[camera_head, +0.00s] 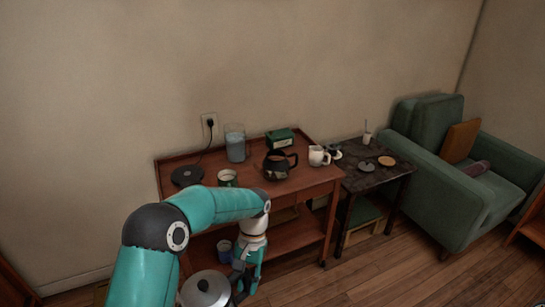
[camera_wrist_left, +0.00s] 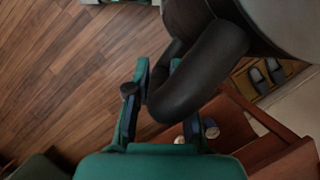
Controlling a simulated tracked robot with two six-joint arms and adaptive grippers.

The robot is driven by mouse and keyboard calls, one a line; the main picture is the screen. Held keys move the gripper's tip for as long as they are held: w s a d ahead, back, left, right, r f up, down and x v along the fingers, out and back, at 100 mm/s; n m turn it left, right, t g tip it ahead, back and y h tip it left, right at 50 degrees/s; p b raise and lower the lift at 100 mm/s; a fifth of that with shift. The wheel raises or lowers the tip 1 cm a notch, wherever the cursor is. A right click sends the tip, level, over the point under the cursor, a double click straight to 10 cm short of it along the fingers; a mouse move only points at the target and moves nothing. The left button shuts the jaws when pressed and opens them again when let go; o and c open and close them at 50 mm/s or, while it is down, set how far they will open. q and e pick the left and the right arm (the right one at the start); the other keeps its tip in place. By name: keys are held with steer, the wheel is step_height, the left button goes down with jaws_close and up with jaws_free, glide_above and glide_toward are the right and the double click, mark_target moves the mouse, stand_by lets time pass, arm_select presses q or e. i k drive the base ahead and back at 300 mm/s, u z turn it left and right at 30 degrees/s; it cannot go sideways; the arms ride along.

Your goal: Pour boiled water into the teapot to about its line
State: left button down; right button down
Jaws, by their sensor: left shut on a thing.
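A silver kettle (camera_head: 205,291) with a black lid knob is low at the bottom of the head view, in front of the wooden table. My left gripper (camera_head: 241,282) is at its right side, shut on its handle. In the left wrist view the thick black handle (camera_wrist_left: 205,65) passes between the fingers, with part of the kettle's grey body (camera_wrist_left: 292,22) at the top right. A dark teapot (camera_head: 277,166) stands on the table, apart from the kettle. Its line and the water level cannot be made out. My right gripper is not in view.
The wooden table (camera_head: 310,178) also holds a black round base (camera_head: 187,176) with a cord, a water jug (camera_head: 235,143), a mug (camera_head: 228,178), a green box (camera_head: 280,138) and a white pitcher (camera_head: 318,155). A dark side table (camera_head: 385,180) and green armchair (camera_head: 450,200) stand right.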

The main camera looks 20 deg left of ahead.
mark_target(276, 166)
steer(key=z, duration=0.05)
steer(key=i, duration=1.15)
steer(key=u, duration=0.05)
